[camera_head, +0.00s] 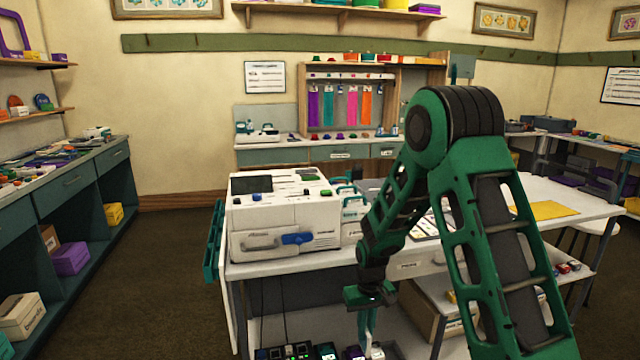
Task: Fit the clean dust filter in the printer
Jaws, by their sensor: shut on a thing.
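The printer (272,210), a white boxy machine with a dark screen and coloured buttons on top, stands on the left end of the white table. Its front has a grey handle and a blue latch. My gripper (369,306) is low in front of the table, to the right of and below the printer. It is shut on a thin pale blue-white piece (366,332) that hangs downward. I cannot tell from this view whether this piece is the clean dust filter. No filter slot can be made out on the printer.
A low shelf beneath the gripper holds several small dark, purple and white items (300,351). The white table (540,190) carries a yellow sheet (543,210). A teal cabinet (60,205) lines the left wall. The floor (165,265) between cabinet and table is clear.

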